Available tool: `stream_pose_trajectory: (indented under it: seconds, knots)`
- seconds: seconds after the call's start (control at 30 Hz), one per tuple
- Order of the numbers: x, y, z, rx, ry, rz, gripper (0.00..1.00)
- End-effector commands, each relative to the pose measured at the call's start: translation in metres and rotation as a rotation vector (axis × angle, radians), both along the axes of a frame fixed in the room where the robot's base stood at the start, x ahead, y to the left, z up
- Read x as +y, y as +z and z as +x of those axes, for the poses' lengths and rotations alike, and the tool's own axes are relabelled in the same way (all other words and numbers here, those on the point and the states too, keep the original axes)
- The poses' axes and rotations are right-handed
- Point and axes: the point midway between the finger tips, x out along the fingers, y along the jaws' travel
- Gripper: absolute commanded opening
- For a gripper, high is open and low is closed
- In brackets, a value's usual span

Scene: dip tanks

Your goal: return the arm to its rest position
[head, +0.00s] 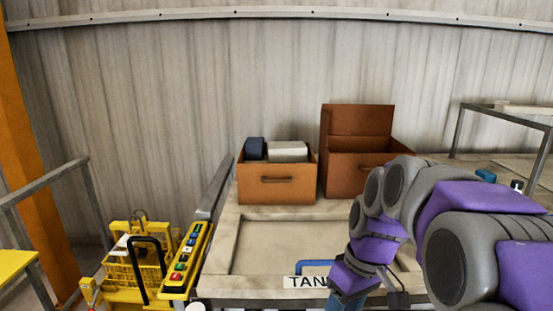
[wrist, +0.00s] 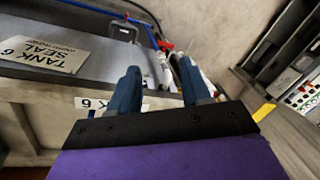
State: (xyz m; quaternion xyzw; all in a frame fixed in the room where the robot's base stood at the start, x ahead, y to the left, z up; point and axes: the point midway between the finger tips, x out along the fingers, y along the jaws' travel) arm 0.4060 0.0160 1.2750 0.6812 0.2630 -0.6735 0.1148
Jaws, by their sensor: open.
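My purple and grey arm reaches in from the right in the head view and bends down over the front edge of the tank table. My gripper (wrist: 160,88) shows in the wrist view with its two blue fingers spread apart and nothing between them. In the head view the gripper end (head: 346,300) is at the bottom edge, partly cut off, in front of the tank's label plate (head: 305,282). In the wrist view a sign reading "TANK 6 SEAL" (wrist: 45,52) lies on the grey surface to the left of the fingers.
Two brown boxes stand at the back of the table: a left one (head: 277,188) holding dark and pale blocks, and a right one (head: 345,178) with a raised lid. A yellow cart with a basket (head: 135,270) and a button panel (head: 187,262) stand left. Metal railings (head: 50,185) flank both sides.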

Motion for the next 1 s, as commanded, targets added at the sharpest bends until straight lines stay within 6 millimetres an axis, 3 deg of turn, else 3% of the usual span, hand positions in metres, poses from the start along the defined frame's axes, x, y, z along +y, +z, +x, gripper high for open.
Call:
stream_pose_trajectory:
  seconds: [0.03, 0.3, 0.53, 0.7, 1.0]
  knots:
    - [0.002, -0.005, -0.023, 0.020, -0.038, -0.019, 0.47]
    - [-0.001, -0.043, -0.127, 0.109, -0.277, -0.131, 0.47]
    - [-0.010, -0.079, -0.204, 0.155, -0.446, -0.219, 0.47]
    - [-0.015, -0.093, -0.230, 0.165, -0.511, -0.251, 0.47]
    - [-0.016, -0.096, -0.234, 0.165, -0.525, -0.257, 0.47]
